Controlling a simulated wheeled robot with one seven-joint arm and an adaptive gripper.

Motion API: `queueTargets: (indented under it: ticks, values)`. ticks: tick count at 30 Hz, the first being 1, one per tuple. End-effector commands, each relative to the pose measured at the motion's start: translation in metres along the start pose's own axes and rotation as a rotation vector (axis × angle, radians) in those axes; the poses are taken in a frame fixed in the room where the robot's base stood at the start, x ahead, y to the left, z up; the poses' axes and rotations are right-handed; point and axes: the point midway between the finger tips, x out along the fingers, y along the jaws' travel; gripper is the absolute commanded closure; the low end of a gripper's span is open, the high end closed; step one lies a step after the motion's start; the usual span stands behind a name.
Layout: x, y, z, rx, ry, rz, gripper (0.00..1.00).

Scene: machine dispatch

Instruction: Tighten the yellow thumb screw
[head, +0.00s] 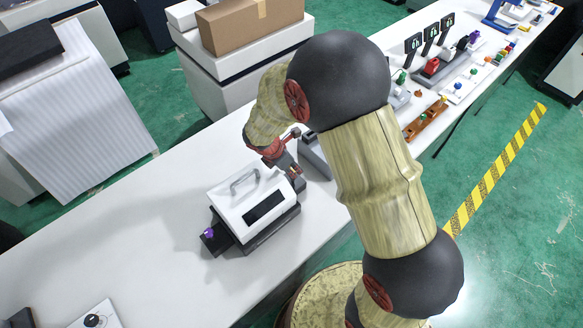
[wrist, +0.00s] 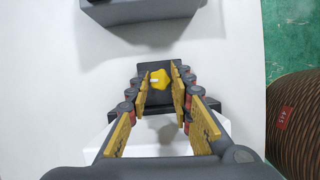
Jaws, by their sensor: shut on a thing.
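The yellow thumb screw (wrist: 160,78) is a lobed knob with a pale mark, on a dark block (wrist: 150,68) in the wrist view. My gripper (wrist: 160,84) has one finger on each side of the screw and is shut on it. In the head view my gripper (head: 287,168) is at the right end of a white machine (head: 240,205) with a handle and a dark window. The yellow screw is hidden there behind my gripper and arm.
A purple knob (head: 209,233) sits on the machine's left end. A dark grey block (wrist: 140,8) lies beyond the screw in the wrist view. The white bench (head: 120,225) is clear left of the machine. Small parts and signs (head: 430,35) stand farther along.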

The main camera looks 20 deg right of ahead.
Motion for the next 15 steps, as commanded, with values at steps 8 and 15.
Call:
queueTargets:
  ticks: [8,15]
  values:
    - [0.0000,-0.0001,0.0000,0.002,0.000,-0.001,1.00]
    - [-0.0004,0.0003,0.0004,0.053,-0.001,-0.024,1.00]
